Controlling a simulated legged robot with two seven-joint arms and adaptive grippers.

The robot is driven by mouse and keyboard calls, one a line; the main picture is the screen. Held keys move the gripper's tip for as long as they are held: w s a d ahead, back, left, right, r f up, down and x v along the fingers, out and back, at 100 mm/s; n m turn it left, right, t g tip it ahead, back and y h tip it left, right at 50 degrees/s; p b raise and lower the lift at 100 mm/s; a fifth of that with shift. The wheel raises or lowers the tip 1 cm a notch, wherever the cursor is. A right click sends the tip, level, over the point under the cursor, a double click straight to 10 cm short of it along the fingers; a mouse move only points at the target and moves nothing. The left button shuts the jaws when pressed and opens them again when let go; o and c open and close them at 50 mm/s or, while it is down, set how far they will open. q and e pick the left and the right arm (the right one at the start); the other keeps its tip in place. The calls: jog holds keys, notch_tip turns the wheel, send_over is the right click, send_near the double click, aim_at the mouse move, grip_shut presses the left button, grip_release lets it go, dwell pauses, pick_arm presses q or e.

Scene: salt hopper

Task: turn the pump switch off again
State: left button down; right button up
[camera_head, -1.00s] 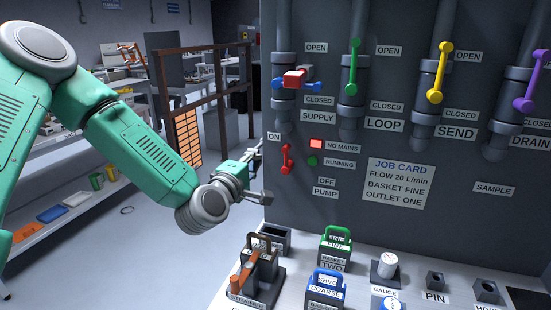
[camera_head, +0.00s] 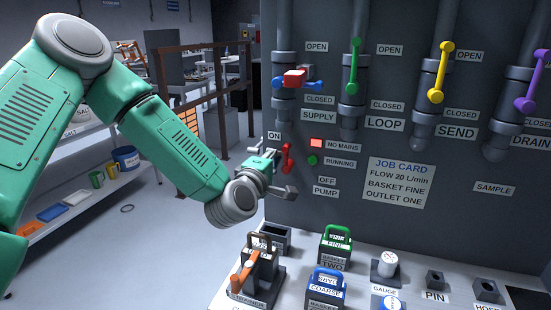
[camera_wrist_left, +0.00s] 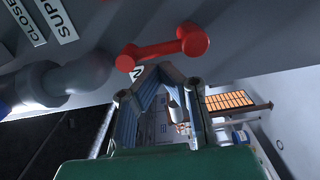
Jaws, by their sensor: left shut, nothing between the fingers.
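The pump switch (camera_head: 287,158) is a small red lever on the dark panel, standing roughly upright, between the ON label (camera_head: 274,136) above left and the OFF label (camera_head: 327,181) below right. It also shows in the left wrist view (camera_wrist_left: 165,48), just beyond the fingertips. My left gripper (camera_head: 275,172) is shut and empty, close in front of the panel at the switch's left and lower side. In the left wrist view its fingers (camera_wrist_left: 158,76) converge just below the lever. Whether they touch it I cannot tell. My right gripper is not in view.
The supply valve (camera_head: 294,79), with red and blue parts, sits above the switch. Red and green indicators (camera_head: 313,160) are to its right. Below stand the strainer (camera_head: 262,268) with an orange handle and the green basket (camera_head: 335,245) on the bench. Open floor lies left.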

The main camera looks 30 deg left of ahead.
pick_arm(q)
jog(key=shift+d+r+m, duration=0.15)
jog(key=shift+d+m, duration=0.2)
jog(key=shift+m, duration=0.15)
jog(key=d+m, duration=0.1)
jog(key=m, duration=0.1)
jog(key=d+m+p, duration=0.1)
jog(key=m, duration=0.2)
jog(key=d+m+p, duration=0.1)
jog(key=m, duration=0.1)
jog(key=shift+w+r+m, duration=0.1)
jog(key=shift+w+m, duration=0.2)
jog(key=shift+w, duration=0.1)
jog(key=m, duration=0.1)
jog(key=d+m, duration=0.1)
jog(key=m, duration=0.1)
jog(key=f+m+p, duration=0.1)
jog(key=m, duration=0.1)
jog(key=shift+w+d+g, duration=0.2)
jog(key=shift+d+g, duration=0.1)
jog(key=m, duration=0.1)
jog(key=f+m, duration=0.1)
jog(key=shift+w+d+m+y, duration=0.1)
jog(key=shift+d+m+y, duration=0.2)
jog(key=shift+m, duration=0.1)
jog(key=shift+d+f, duration=0.1)
jog(key=shift+f, duration=0.15)
